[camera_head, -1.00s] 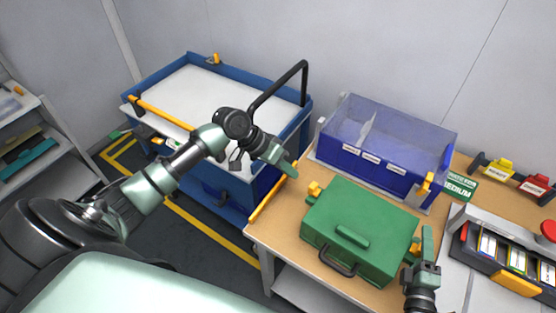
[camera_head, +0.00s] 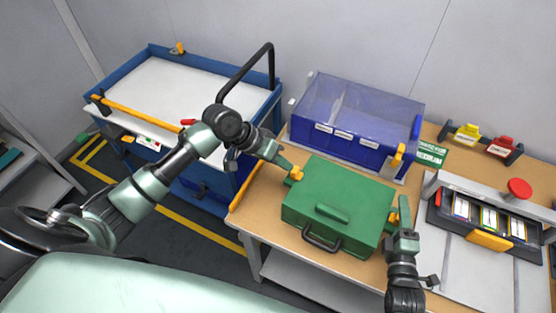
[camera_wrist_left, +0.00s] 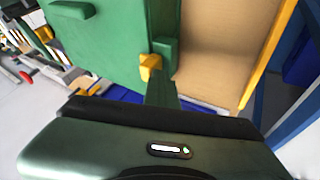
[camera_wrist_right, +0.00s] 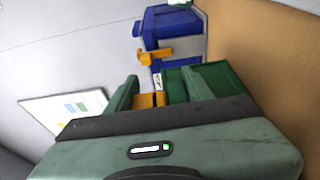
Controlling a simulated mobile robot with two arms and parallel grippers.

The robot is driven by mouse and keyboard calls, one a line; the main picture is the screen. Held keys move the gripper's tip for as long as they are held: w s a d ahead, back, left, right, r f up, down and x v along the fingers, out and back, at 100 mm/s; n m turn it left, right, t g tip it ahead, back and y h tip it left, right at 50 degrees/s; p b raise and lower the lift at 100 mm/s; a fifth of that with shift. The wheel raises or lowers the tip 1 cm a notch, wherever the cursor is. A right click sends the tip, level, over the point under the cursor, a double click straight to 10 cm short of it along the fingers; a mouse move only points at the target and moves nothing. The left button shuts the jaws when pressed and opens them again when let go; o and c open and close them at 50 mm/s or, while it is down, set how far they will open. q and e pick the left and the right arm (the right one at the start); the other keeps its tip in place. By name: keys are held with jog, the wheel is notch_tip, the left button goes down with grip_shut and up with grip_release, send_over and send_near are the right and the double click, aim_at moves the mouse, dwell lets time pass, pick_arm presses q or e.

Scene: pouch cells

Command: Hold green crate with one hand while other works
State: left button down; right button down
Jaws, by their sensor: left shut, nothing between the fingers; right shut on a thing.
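The green crate (camera_head: 340,203) sits on the wooden table with its lid down. It has a dark front handle (camera_head: 321,239) and yellow latches on its left (camera_head: 296,173) and right (camera_head: 393,217) sides. My left gripper (camera_head: 284,164) is shut and empty, its tips right beside the left latch. In the left wrist view its fingers (camera_wrist_left: 162,78) are together next to that latch (camera_wrist_left: 150,66); I cannot tell if they touch. My right gripper (camera_head: 403,212) is shut on the right latch, which shows between its fingers in the right wrist view (camera_wrist_right: 150,101).
A clear-lidded blue bin (camera_head: 352,135) stands behind the crate. A blue-rimmed cart (camera_head: 200,85) with a black bar stands at the left. A rack with labelled cells (camera_head: 488,218) and a red button (camera_head: 520,188) is at the right. Bare tabletop (camera_head: 262,205) lies left of the crate.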

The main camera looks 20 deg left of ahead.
pick_arm(q)
jog(key=shift+d, duration=0.1)
jog(key=s+a+r, duration=0.3)
jog(key=a+r, duration=0.5)
jog(key=a, duration=0.1)
dwell(0.3)
jog(key=shift+a, duration=0.1)
pick_arm(e)
jog(key=c, duration=0.5)
grip_release()
jog(key=shift+s, duration=0.1)
